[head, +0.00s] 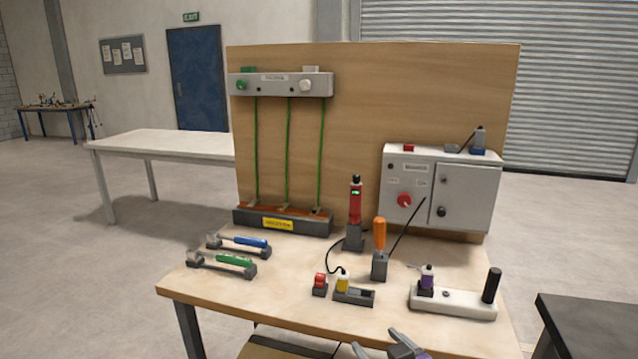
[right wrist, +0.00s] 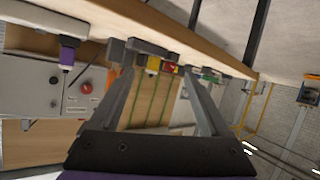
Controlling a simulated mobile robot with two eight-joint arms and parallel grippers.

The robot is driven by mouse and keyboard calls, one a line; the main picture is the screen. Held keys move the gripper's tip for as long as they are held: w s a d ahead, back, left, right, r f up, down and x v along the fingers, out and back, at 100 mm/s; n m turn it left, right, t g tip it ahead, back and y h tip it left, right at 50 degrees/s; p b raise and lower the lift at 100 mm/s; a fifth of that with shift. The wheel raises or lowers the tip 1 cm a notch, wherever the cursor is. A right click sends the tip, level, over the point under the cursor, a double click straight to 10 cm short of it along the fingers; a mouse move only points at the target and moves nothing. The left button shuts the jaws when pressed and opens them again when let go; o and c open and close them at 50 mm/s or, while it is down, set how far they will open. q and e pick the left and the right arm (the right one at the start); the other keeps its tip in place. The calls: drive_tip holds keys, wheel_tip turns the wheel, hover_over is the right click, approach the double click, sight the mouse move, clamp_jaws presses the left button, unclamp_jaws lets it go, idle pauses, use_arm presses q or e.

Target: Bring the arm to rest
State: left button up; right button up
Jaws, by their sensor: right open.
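My right gripper (head: 392,348) shows at the bottom edge of the head view, in front of the workbench (head: 225,288); only its grey fingers and a bit of purple are in frame. In the right wrist view, its two fingers (right wrist: 163,88) stand wide apart with nothing held between them. The bench equipment shows beyond them, turned over in that view. My left gripper is not in view.
The bench carries a blue-handled tool (head: 245,241), green-handled tool (head: 235,260), red device (head: 355,205), orange-handled tool (head: 379,235), yellow item (head: 343,283) and white base (head: 450,303). A grey control box (head: 440,185) stands by the wooden panel (head: 350,100). A dark table (head: 590,320) is at right.

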drive_tip(key=s+d+f+m+g+h, duration=0.1)
drive_tip(key=s+d+f+m+g, duration=0.2)
drive_tip(key=s+f, duration=0.85)
drive_tip(key=s+d+f+m+g+h, duration=0.1)
drive_tip(key=s+d+f+g+h, duration=0.3)
drive_tip(key=s+f, duration=0.75)
use_arm(q)
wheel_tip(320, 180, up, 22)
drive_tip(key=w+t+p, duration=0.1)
drive_tip(key=p, duration=1.8)
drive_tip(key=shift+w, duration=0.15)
use_arm(e)
wheel_tip(320, 180, up, 23)
drive_tip(key=y, duration=0.1)
drive_tip(key=shift+s+a+m+y, duration=0.2)
drive_tip(key=shift+m+y, duration=0.1)
drive_tip(key=shift+y, duration=0.1)
